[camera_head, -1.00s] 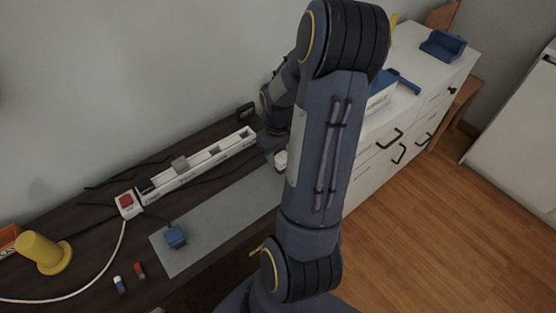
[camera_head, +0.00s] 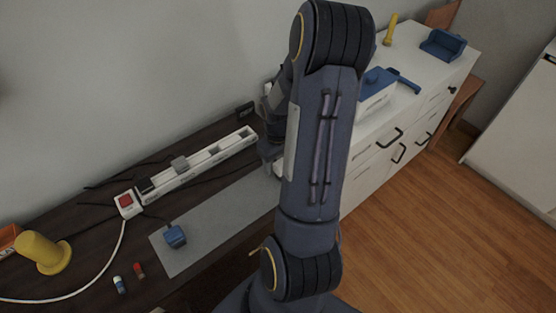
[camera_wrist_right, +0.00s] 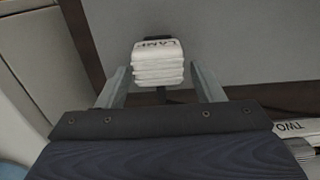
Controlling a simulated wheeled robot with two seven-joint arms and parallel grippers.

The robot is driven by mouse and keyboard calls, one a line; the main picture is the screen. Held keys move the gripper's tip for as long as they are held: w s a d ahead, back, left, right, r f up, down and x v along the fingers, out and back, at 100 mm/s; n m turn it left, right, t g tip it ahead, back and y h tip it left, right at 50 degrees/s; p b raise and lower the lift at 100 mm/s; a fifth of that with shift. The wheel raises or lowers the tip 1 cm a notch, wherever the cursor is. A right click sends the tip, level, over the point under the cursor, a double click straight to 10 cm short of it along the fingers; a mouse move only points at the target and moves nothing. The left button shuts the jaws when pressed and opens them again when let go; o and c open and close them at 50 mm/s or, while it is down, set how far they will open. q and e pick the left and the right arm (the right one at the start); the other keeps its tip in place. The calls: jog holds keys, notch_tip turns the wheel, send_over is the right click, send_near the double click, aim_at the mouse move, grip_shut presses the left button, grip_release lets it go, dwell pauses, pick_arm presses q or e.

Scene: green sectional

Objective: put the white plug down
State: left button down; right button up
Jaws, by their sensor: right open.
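The white plug (camera_wrist_right: 158,62), with black lettering that reads LAMP, shows in the right wrist view over the grey mat (camera_wrist_right: 235,40). It appears to rest on the mat, near its far right end. My right gripper (camera_wrist_right: 160,72) is open, with one finger on each side of the plug and a gap on both sides. In the head view my right gripper (camera_head: 269,156) is partly hidden behind my arm, low over the right end of the mat (camera_head: 215,215). There only a small white patch shows by it. My left gripper is not in view.
A white power strip (camera_head: 205,165) with a red switch (camera_head: 126,201) and a grey plug (camera_head: 180,163) lies behind the mat. A blue plug (camera_head: 175,237) sits on the mat's left end. A yellow object (camera_head: 42,252) stands far left. The mat's middle is clear.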

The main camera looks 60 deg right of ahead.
jog(key=shift+r, duration=0.1)
jog(key=shift+r, duration=0.25)
notch_tip(320, 180, up, 12)
jog(key=s+a+r+n+t+y, duration=0.1)
jog(key=s+a+r+t+y, duration=0.1)
jog(key=a, duration=1.1)
jog(key=s+a+r+n+t+y, duration=0.1)
jog(key=s+a+r+t, duration=0.2)
jog(key=a, duration=1)
jog(key=shift+a+r+t+y+p, duration=0.3)
jog(key=shift+r+y+p, duration=0.1)
jog(key=shift+r, duration=0.5)
